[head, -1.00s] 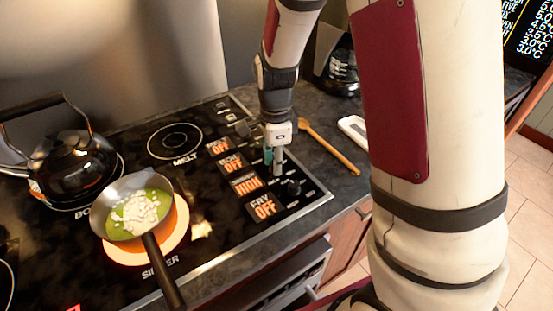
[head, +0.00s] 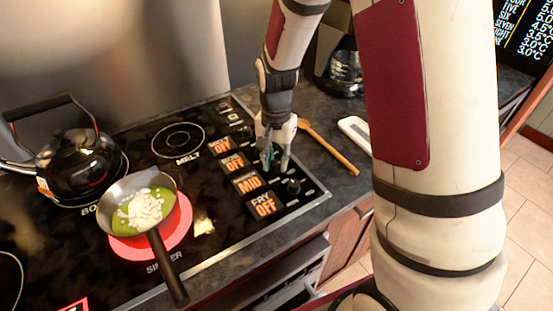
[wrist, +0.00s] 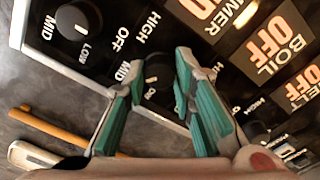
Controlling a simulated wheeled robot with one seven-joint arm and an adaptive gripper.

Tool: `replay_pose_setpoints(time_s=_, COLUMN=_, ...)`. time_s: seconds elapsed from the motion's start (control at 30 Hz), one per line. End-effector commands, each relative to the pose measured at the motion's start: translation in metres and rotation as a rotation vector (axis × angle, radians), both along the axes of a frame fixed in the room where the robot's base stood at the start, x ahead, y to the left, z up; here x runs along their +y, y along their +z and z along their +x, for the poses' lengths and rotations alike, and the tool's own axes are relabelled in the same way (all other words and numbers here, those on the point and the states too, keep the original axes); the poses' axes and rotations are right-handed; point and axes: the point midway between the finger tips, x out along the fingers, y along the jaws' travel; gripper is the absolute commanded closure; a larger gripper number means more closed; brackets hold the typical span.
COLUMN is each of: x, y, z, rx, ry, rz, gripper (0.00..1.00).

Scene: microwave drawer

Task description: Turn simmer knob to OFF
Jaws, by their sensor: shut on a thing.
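The simmer knob (wrist: 158,70) is a dark knob between my gripper's teal-padded fingers in the wrist view; it is mostly hidden by them in the head view. My gripper (wrist: 157,88) points down at the cooktop's right edge and is shut on the knob; it also shows in the head view (head: 275,166). The simmer burner (head: 182,226) glows red under a pan (head: 140,208) with green liquid and pale chunks.
The fry knob (head: 293,187) stands close in front of my gripper, and its display (head: 264,206) reads OFF. The boil display (head: 232,163) also reads OFF. A black kettle (head: 75,168) sits at left.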

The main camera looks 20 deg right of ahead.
Motion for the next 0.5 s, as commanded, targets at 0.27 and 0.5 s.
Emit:
replay_pose_setpoints(time_s=0.27, x=0.0006, y=0.0007, z=-0.0002, rx=0.0, ry=0.263, rz=0.002, gripper=1.0)
replay_pose_setpoints(time_s=0.5, x=0.0008, y=0.001, z=-0.0001, rx=-0.001, ry=0.491, rz=0.001, gripper=1.0)
